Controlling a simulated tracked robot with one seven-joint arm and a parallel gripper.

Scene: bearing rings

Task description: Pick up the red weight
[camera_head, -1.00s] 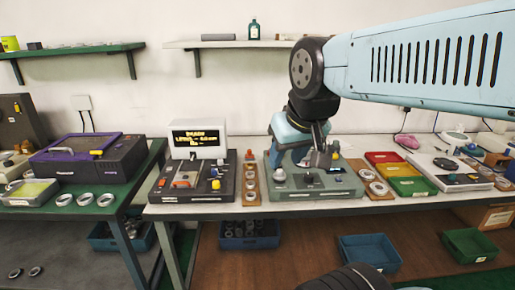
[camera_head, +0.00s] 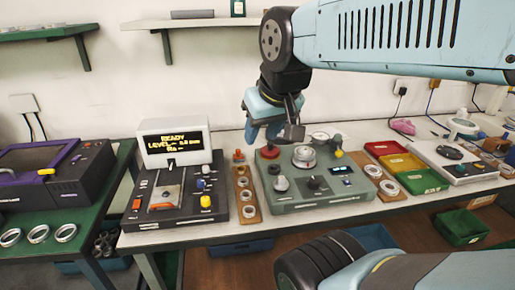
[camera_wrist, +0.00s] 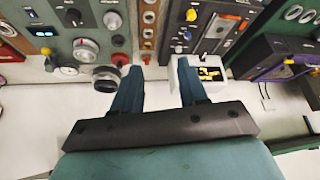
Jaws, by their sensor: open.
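The red weight (camera_head: 238,156) appears as a small red piece at the far end of a narrow wooden strip (camera_head: 247,198) between two machines. In the wrist view the small red-orange piece (camera_wrist: 146,59) shows near the left fingertip. My gripper (camera_head: 263,131) hangs above the bench, just right of the strip and over the back left of the green-grey machine (camera_head: 330,203). In the wrist view my gripper (camera_wrist: 158,68) is open and empty, its blue fingers wide apart. Whether a fingertip touches anything cannot be told.
The dark machine with a lit display (camera_head: 174,143) stands left of the strip. The green-grey machine carries a red knob (camera_head: 273,169), a dial and a metal cylinder. Red, yellow and green trays (camera_head: 421,181) lie to the right. The strip holds several rings.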

